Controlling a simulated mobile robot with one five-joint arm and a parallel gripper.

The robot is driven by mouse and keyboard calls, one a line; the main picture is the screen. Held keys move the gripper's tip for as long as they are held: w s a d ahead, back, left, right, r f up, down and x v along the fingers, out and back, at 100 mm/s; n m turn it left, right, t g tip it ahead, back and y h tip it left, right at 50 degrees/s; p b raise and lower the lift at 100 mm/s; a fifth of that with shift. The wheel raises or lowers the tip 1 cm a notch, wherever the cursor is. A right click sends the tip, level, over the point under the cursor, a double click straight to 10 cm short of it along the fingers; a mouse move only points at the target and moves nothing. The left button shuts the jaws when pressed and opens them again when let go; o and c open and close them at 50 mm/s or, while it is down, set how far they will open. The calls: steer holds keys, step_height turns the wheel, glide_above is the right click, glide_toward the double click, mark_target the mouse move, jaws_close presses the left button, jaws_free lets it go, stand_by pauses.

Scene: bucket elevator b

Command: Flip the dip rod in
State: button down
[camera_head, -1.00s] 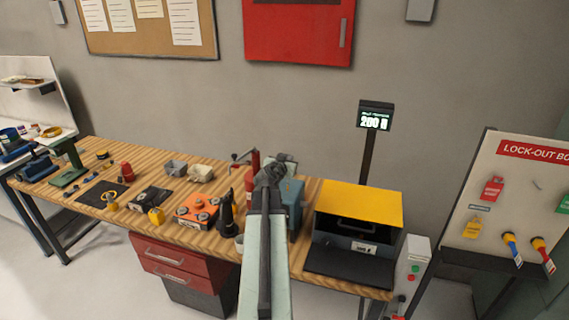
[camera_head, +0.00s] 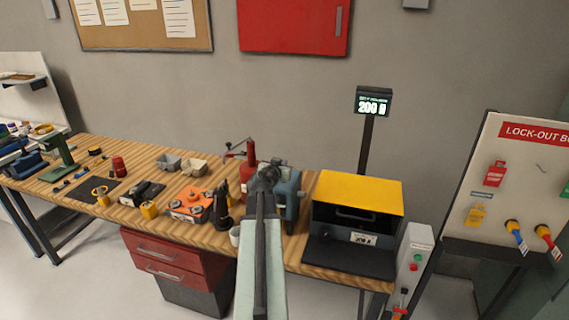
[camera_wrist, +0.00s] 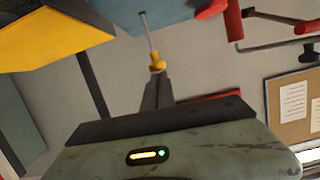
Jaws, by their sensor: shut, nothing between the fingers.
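In the wrist view a thin metal rod with a yellow end (camera_wrist: 157,62), which looks like the dip rod, runs up to a blue-grey body (camera_wrist: 150,8) at the top edge. My gripper (camera_wrist: 158,80) is shut and empty, its tips just below the yellow end; whether they touch it I cannot tell. In the head view my gripper (camera_head: 267,174) is in front of the blue-grey unit (camera_head: 290,200) on the bench and hides part of it. The rod cannot be made out in the head view.
A yellow-topped box (camera_head: 360,193) with an open dark front stands right of the unit. A red upright tool with a crank (camera_head: 249,160) stands close on the left. A dark bottle-shaped piece (camera_head: 221,207) and orange block (camera_head: 190,203) sit farther left on the wooden bench.

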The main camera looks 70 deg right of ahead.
step_height(320, 180, down, 5)
steer(key=b, duration=0.3)
steer(key=shift+s+a+r, duration=0.15)
steer(key=shift+a+r, duration=0.05)
